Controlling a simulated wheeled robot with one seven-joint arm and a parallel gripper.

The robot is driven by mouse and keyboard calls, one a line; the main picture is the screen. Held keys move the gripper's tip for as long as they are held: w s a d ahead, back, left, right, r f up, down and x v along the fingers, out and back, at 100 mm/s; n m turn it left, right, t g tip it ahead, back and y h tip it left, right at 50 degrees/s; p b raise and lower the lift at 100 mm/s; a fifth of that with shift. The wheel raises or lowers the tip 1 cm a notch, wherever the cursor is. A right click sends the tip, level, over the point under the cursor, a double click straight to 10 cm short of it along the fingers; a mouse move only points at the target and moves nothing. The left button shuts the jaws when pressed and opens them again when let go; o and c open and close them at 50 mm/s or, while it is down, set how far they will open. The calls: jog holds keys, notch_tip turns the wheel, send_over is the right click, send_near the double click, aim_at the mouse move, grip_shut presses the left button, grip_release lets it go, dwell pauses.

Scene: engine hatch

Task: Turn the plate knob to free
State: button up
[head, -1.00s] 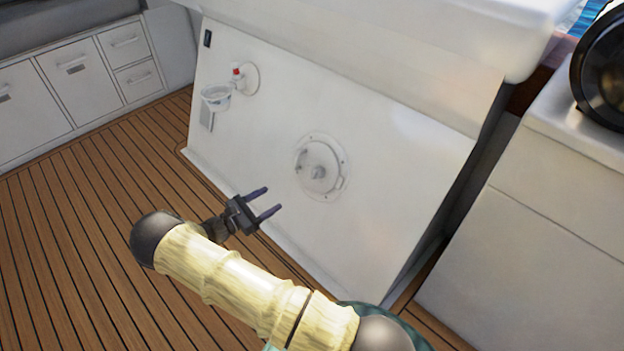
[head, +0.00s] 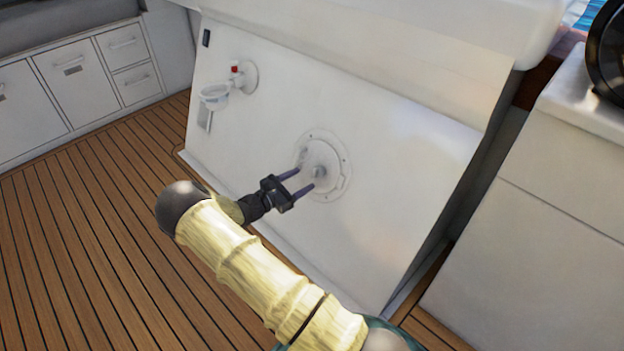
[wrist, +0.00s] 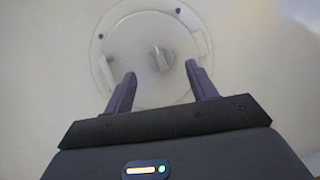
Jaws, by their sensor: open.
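The round white plate (head: 337,181) is set in the white slanted panel, with a ring and small screws around it. Its small grey knob (head: 319,172) sits at the plate's middle and is partly covered by a fingertip in the head view. In the wrist view the knob (wrist: 162,58) is in full view, just beyond the fingertips and between their lines. My gripper (head: 304,180) is open and empty, its two dark fingers pointing at the plate. In the wrist view my gripper (wrist: 160,72) is below the knob; I cannot tell the remaining gap.
A cup holder (head: 214,97) and a fitting with a red part (head: 236,70) are on the panel's upper left. White cabinets (head: 75,80) stand at the left. The wooden floor (head: 80,220) is clear.

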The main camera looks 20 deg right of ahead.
aim_at(312, 174)
jog(key=b+x, duration=0.2)
jog(key=x, duration=0.3)
jog(key=shift+d, duration=0.15)
jog(key=c, duration=1)
